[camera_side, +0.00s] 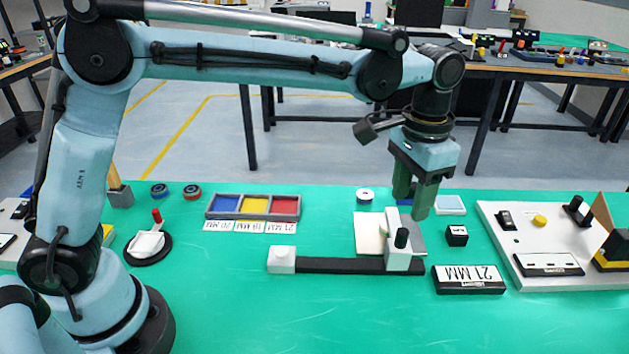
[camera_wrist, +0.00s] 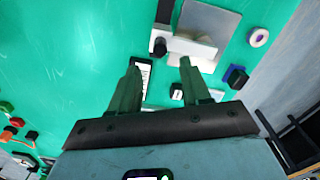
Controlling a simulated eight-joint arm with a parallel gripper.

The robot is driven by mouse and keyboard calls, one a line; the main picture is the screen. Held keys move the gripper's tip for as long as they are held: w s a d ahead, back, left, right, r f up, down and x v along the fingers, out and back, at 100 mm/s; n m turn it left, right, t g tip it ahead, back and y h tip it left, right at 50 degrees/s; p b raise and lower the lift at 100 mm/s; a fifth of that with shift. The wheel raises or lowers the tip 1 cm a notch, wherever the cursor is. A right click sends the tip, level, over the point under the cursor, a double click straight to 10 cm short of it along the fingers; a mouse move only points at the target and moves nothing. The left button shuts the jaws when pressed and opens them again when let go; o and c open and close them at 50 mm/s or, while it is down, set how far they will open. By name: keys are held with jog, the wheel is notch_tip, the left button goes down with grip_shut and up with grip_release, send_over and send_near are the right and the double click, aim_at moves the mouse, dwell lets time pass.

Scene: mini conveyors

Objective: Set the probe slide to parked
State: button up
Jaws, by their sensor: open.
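The probe slide has a dark rail (camera_side: 335,265) with a white end block (camera_side: 281,259) at its left end. Its white carriage (camera_side: 397,259) stands at the rail's right end, with an upright black knob (camera_side: 402,239) on it. In the wrist view the knob (camera_wrist: 160,46) and carriage (camera_wrist: 197,48) lie just beyond my fingertips. My gripper (camera_side: 411,205) is open and empty, green fingers pointing down, above and apart from the knob. In the wrist view my gripper (camera_wrist: 159,66) shows a wide gap between its fingers. I cannot read any position mark on the rail.
A black "21 MM" block (camera_side: 468,280) and a small black cube (camera_side: 456,236) stand right of the carriage. A pale plate (camera_side: 370,233) lies behind the rail. A white panel (camera_side: 520,230) with switches is farther right. A three-colour tray (camera_side: 254,218) is behind left. The front mat is clear.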

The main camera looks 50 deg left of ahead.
aim_at(403, 231)
notch_tip(403, 231, down, 8)
jog(key=shift+f, duration=0.1)
dwell(0.4)
grip_shut()
